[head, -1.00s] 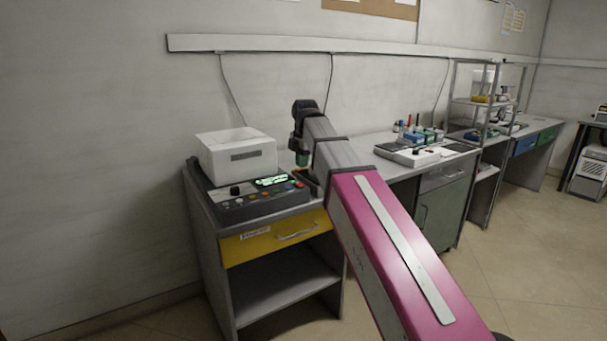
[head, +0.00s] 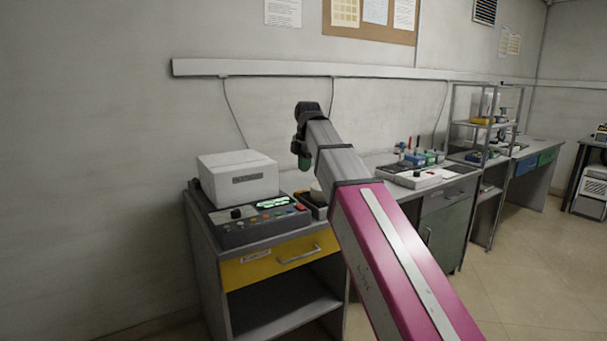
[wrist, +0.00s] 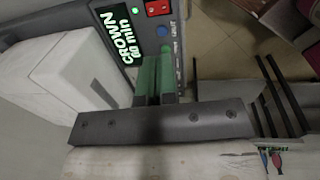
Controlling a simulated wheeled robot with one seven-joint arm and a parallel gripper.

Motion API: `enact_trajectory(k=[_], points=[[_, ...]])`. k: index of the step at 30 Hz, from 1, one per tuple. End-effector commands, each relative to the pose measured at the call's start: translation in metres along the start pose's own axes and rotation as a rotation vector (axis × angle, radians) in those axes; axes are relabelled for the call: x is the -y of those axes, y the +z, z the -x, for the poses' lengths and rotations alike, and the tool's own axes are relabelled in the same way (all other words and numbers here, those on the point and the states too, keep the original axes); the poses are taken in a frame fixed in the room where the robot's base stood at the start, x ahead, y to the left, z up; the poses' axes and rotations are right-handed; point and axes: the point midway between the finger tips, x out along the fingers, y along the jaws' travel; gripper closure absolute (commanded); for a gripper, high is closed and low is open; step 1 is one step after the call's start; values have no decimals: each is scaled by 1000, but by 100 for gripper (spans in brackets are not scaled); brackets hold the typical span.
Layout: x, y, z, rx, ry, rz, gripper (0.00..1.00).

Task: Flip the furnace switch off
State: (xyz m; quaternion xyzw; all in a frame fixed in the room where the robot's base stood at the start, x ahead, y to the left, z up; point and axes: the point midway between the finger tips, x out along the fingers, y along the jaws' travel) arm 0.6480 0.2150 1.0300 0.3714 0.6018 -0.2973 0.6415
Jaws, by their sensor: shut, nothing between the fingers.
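The furnace is a white box (head: 238,178) on a dark control panel (head: 262,228) at the left end of the bench. The panel carries a lit green display (head: 272,203), a black knob and several coloured buttons. A red switch (wrist: 157,8) shows at the top of the wrist view, beside the display (wrist: 125,40) and above a blue button (wrist: 162,31). Its on or off position is too small to tell. My gripper (head: 304,162), with green fingers, is shut and empty above the panel's right end. In the wrist view my gripper (wrist: 156,62) points toward the panel, apart from the switch.
A yellow drawer (head: 280,260) is under the panel. A pale round object (head: 317,190) in a dark tray is right of the panel, partly behind my arm. Further right are a white device (head: 418,178) and a metal shelf rack (head: 485,125).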

Motion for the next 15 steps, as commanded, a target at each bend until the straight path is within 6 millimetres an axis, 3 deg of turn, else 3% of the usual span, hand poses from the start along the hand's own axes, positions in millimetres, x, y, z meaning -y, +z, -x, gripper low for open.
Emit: enact_trajectory(k=[6, 15], points=[[-14, 0, 0, 0, 3, 0, 100], [-14, 0, 0, 0, 3, 0, 100]])
